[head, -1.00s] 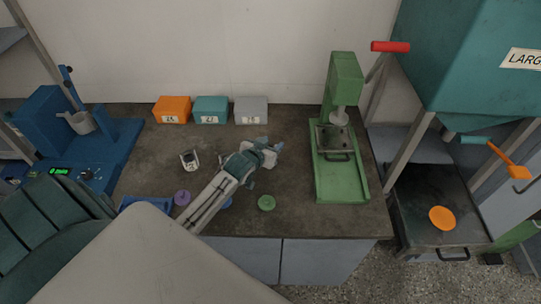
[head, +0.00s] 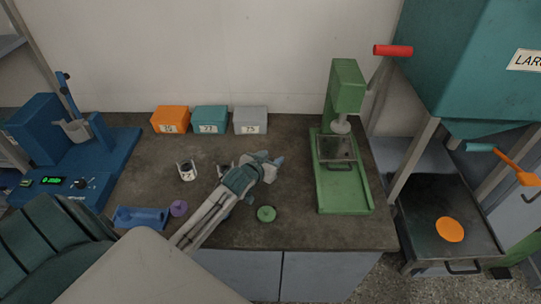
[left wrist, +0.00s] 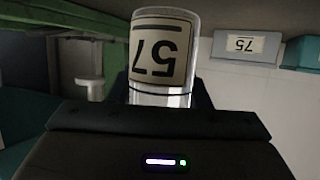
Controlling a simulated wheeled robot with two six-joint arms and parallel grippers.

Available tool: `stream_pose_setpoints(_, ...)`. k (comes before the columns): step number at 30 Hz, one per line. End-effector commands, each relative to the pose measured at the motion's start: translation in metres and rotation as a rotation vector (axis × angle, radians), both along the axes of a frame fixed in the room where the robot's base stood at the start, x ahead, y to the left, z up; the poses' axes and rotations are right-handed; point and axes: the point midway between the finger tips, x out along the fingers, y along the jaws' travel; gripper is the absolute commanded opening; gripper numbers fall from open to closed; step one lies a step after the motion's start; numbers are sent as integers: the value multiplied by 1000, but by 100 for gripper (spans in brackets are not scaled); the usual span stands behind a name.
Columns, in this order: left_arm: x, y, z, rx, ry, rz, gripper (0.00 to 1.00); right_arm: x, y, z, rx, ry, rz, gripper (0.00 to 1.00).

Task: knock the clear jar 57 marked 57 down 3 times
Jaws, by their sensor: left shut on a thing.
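The clear jar 57 (left wrist: 163,58) fills the top middle of the left wrist view, its white label showing 57 upside down in that picture. My left gripper (head: 272,159) is shut on the jar; its dark body fills the bottom of the wrist view. In the head view the gripper is over the middle of the bench, left of the green press, and the jar is largely hidden by the gripper. My right gripper is not in view.
Two other small labelled jars stand left of the gripper, one at the left (head: 187,170) and one partly hidden (head: 225,170). A green lid (head: 266,214), purple lid (head: 178,208) and blue tray (head: 140,217) lie near the front. A green press (head: 345,188) stands right.

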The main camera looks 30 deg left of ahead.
Motion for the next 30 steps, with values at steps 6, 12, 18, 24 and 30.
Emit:
stream_pose_setpoints(6, 0, 0, -5, 0, -2, 0, 18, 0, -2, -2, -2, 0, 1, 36)
stream_pose_setpoints(12, 0, 0, -6, 0, -1, 0, 18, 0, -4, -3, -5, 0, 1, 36)
stream_pose_setpoints(18, 0, -1, -41, -2, 1, 1, 18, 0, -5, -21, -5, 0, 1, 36)
stream_pose_setpoints(24, -1, 0, -50, -3, 6, 1, 9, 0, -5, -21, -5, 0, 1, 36)
stream_pose_setpoints(30, -2, 0, -48, -3, 13, 2, 9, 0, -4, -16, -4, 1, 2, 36)
